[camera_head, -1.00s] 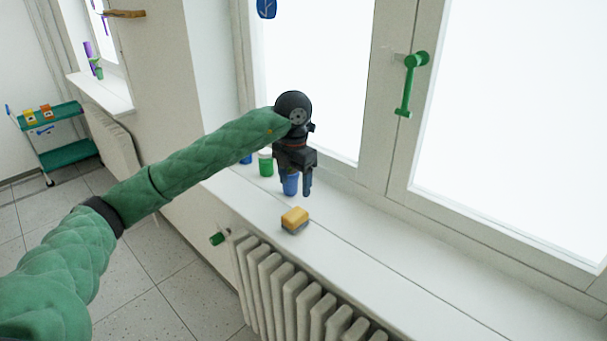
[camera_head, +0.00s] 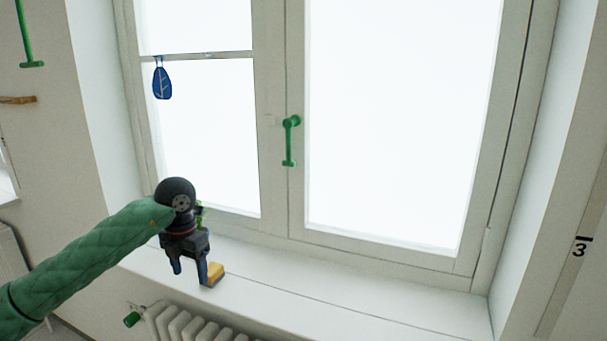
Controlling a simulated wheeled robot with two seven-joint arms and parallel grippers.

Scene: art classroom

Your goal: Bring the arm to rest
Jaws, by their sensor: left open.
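My left arm (camera_head: 95,252) comes in from the left in a green quilted sleeve. My left gripper (camera_head: 192,280) points down over the window sill with its two fingers apart, and nothing shows between them. A yellow and grey sponge-like block (camera_head: 216,273) lies on the sill just behind the right finger, which partly covers it. I cannot tell whether the finger touches it. My right gripper is not in view.
The white sill (camera_head: 330,295) is clear to the right. Behind it stands a closed window with a green handle (camera_head: 290,140). A blue leaf ornament (camera_head: 162,80) hangs at the left pane. A radiator (camera_head: 190,326) is below the sill.

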